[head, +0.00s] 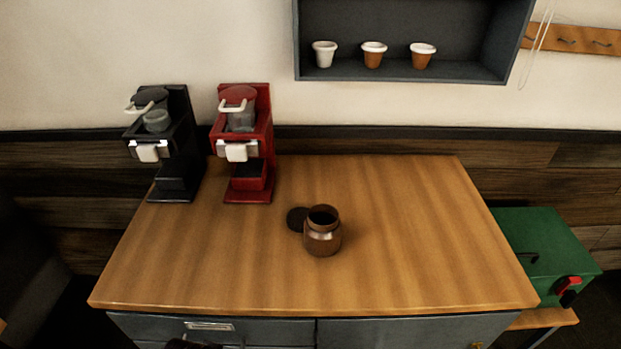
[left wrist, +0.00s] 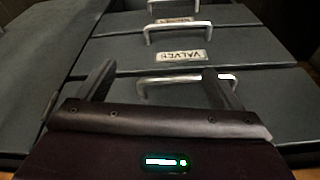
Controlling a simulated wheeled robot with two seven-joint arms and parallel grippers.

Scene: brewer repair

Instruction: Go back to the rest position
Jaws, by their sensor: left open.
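My left gripper (left wrist: 158,82) shows in the left wrist view with its two dark fingers wide apart. My right gripper is in neither view.
A wooden counter (head: 400,230) holds a black brewer (head: 175,150), a red brewer (head: 248,150), and an open brown jar (head: 322,238) beside a dark lid (head: 297,218). Three cups stand in a wall shelf (head: 400,70). A green box (head: 545,240) is at right. The counter's right half is clear.

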